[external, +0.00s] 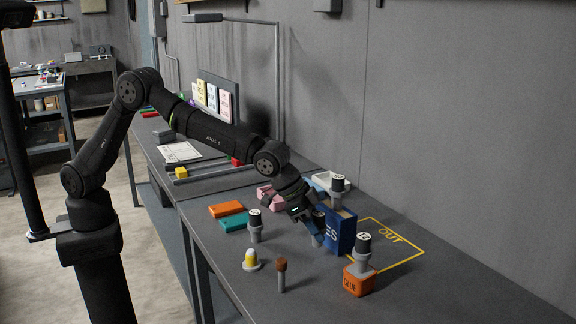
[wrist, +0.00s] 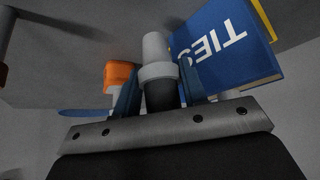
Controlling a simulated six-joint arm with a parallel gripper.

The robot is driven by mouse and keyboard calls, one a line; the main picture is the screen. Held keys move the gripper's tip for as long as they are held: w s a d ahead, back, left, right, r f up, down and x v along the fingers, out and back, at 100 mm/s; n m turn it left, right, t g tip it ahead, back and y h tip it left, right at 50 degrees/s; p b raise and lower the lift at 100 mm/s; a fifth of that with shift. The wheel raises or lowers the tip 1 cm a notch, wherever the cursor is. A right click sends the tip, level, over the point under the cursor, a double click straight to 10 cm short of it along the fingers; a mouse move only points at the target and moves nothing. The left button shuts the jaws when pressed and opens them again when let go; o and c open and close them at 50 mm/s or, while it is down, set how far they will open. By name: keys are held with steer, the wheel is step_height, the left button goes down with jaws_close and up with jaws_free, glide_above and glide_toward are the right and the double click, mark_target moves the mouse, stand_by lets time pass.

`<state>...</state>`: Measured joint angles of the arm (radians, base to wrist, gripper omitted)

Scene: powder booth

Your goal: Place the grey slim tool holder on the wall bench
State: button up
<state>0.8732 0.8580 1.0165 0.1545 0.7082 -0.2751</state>
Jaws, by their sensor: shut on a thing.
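My gripper (external: 317,238) is low over the grey bench (external: 430,289) along the wall, just left of a blue box marked TIES (external: 341,232). It is shut on a slim grey tool holder with a black end (external: 318,216). In the wrist view the holder (wrist: 156,52) stands between the blue fingers, its grey end pointing away from my gripper (wrist: 158,92). The blue box (wrist: 222,45) is close beside it there. Whether the holder's lower end touches the bench is hidden.
Similar black-capped holders stand left (external: 255,226), behind (external: 337,188) and on an orange box (external: 359,281) at right. A yellow OUT outline (external: 400,263) lies by the wall. A yellow-and-white piece (external: 251,261) and a brown-topped peg (external: 282,275) stand in front. The right front bench is clear.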

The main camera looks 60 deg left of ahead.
mark_target(316, 245)
steer(key=shift+f, duration=1.9)
steer(key=shift+f, duration=0.15)
steer(key=o, duration=1.3)
steer(key=shift+c, duration=0.2)
steer(key=shift+r, duration=0.25)
steer(key=v, duration=1.1)
steer(key=shift+s+a+r, duration=0.2)
steer(key=shift+r, duration=0.1)
steer(key=shift+c, duration=0.7)
